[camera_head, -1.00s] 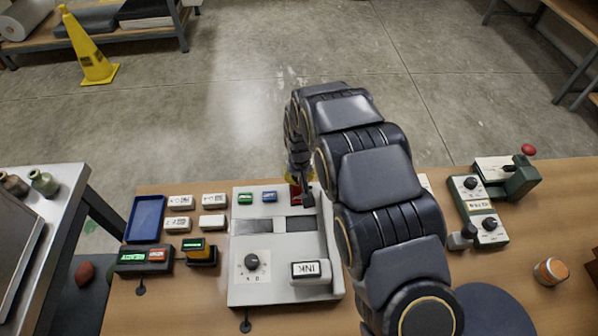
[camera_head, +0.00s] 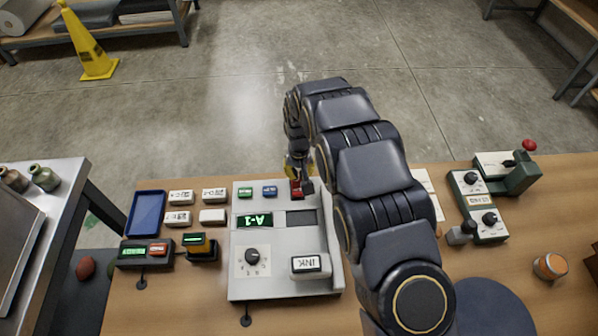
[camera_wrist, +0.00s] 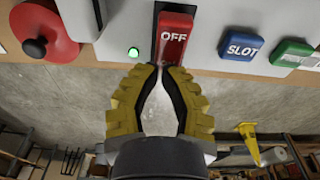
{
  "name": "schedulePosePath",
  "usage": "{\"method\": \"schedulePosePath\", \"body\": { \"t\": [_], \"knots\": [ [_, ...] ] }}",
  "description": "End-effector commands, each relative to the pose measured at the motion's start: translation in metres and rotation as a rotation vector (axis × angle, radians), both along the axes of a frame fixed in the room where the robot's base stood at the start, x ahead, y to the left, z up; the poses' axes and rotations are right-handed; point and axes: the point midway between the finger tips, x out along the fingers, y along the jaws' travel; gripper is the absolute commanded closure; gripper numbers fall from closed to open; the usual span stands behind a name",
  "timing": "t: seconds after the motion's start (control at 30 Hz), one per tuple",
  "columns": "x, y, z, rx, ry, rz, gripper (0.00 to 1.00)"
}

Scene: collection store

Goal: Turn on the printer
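The printer (camera_head: 285,275) is a pale grey machine on the wooden table, with a knob (camera_head: 252,257) and an INK block (camera_head: 311,264). Its left display (camera_head: 255,221) is lit green and reads A-1; the right display (camera_head: 301,218) is dark. A red rocker switch (camera_wrist: 172,42) marked OFF sits at its far edge, with a lit green lamp (camera_wrist: 133,52) beside it. My gripper (camera_wrist: 161,69) has its yellow fingertips together just at the switch's near end, holding nothing. Whether they touch it I cannot tell.
Blue SLOT (camera_wrist: 240,43) and green (camera_wrist: 291,53) buttons are beside the switch. A blue tray (camera_head: 147,214), label blocks (camera_head: 181,197) and a stamp (camera_head: 199,244) lie left of the printer. A dial device (camera_head: 478,205) and an orange-lidded jar (camera_head: 550,266) are right.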

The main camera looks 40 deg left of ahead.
Motion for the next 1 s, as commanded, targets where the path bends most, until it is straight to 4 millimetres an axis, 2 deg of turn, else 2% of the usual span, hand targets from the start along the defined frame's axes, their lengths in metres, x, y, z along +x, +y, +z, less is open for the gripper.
{"method": "schedulePosePath", "body": {
  "t": [0.23,0.67,0.77,1.0],
  "knots": [
    [0.001,0.000,0.012,0.001,-0.001,-0.001,1.00],
    [0.001,0.000,0.017,0.001,-0.001,-0.001,1.00],
    [0.003,0.002,0.028,0.003,-0.003,-0.001,1.00],
    [0.011,0.010,0.081,0.005,-0.005,-0.001,1.00]
  ]
}}
